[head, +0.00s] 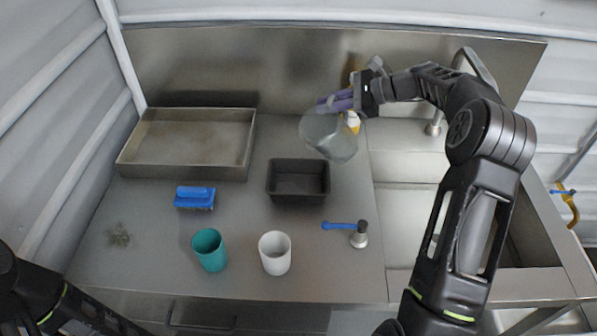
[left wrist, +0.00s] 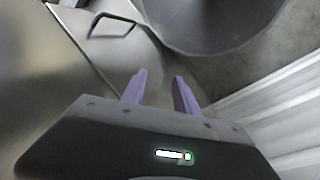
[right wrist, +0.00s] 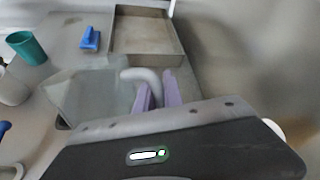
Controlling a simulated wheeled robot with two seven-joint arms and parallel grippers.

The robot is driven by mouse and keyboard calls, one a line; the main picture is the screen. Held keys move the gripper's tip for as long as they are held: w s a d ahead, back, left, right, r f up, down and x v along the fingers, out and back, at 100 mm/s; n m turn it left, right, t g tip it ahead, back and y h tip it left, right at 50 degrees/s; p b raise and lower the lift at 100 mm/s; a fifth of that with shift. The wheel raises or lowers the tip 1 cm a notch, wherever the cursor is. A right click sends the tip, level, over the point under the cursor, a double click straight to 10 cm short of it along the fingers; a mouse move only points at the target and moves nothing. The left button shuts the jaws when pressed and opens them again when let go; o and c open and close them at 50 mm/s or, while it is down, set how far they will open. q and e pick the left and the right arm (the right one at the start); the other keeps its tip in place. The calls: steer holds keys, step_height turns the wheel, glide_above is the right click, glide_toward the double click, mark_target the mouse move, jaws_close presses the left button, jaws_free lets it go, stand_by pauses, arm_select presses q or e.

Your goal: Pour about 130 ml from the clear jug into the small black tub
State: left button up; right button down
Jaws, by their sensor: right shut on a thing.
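The clear jug (head: 330,138) is held in the air behind and slightly right of the small black tub (head: 298,197), and looks tilted. My right gripper (head: 338,100) is shut on its handle, which shows between the purple fingers in the right wrist view (right wrist: 157,95). I cannot make out the jug's contents or any stream. The black tub stands upright on the steel counter; its inside looks dark, and the jug (right wrist: 90,98) hides most of it in the right wrist view. My left gripper (left wrist: 160,88) is open and empty, low in front of the counter.
A shallow metal tray (head: 190,172) lies back left, with a blue brush (head: 195,197) before it. A sink is right.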

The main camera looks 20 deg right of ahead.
steer(key=shift+d+f, duration=0.1)
steer(key=shift+d, duration=0.4)
steer(key=d+m+t+y, duration=0.1)
steer(key=d, duration=0.1)
steer(key=d+f+m+t+y, duration=0.1)
steer(key=d+m, duration=0.1)
steer(key=d+m+t+y+p, duration=0.1)
steer(key=y, duration=0.1)
steer(key=shift+w+d+f+m+t, duration=0.15)
steer(key=shift+w+d+m+t, duration=0.15)
steer(key=shift+w+d+m, duration=0.1)
stand_by(1.6)
